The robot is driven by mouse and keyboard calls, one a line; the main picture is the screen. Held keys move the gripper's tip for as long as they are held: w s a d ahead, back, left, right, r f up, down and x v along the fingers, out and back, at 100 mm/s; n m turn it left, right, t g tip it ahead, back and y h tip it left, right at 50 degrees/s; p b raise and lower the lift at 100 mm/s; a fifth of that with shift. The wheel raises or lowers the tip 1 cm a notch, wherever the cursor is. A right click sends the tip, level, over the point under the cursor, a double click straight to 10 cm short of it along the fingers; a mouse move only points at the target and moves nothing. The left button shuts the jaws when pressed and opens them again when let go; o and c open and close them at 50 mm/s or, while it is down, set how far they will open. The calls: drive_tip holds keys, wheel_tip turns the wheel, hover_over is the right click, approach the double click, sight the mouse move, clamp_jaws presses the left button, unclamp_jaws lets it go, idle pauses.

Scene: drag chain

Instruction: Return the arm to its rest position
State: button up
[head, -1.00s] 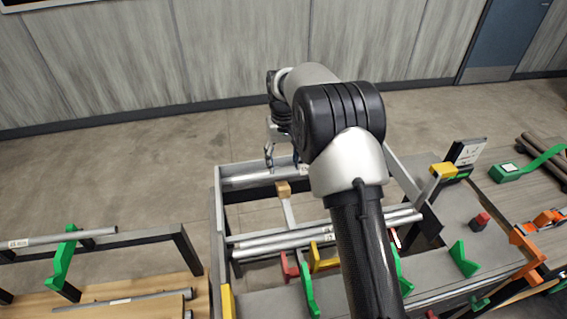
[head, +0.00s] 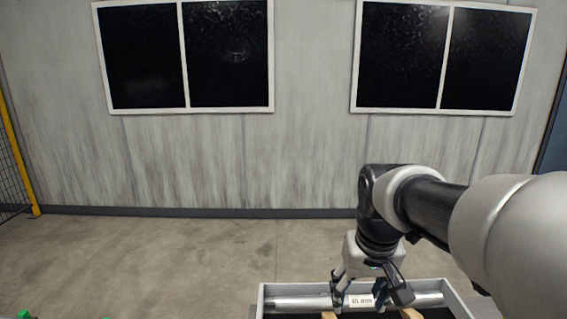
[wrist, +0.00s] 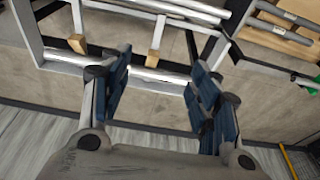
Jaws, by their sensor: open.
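My arm reaches in from the right in the head view, with its wrist bent down. My gripper (head: 368,290) hangs over a grey tray-like frame (head: 262,292) at the bottom edge. Its fingers are spread apart. A silver tube with a white label (head: 300,303) lies across this frame, just below the fingers. In the wrist view my gripper (wrist: 162,75) is open, with two dark blue finger pads apart and nothing held between them. The bright tube (wrist: 160,76) shows in the gap beyond them; I cannot tell how close it is.
Two dark windows (head: 185,55) are on the grey wall behind. A yellow mesh fence (head: 18,150) stands far left. The wrist view shows wooden blocks (wrist: 76,43) and several more tubes (wrist: 190,8) on the rack.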

drive_tip(key=s+f+t, duration=0.2)
drive_tip(key=s, duration=1.8)
drive_tip(key=shift+f, duration=0.2)
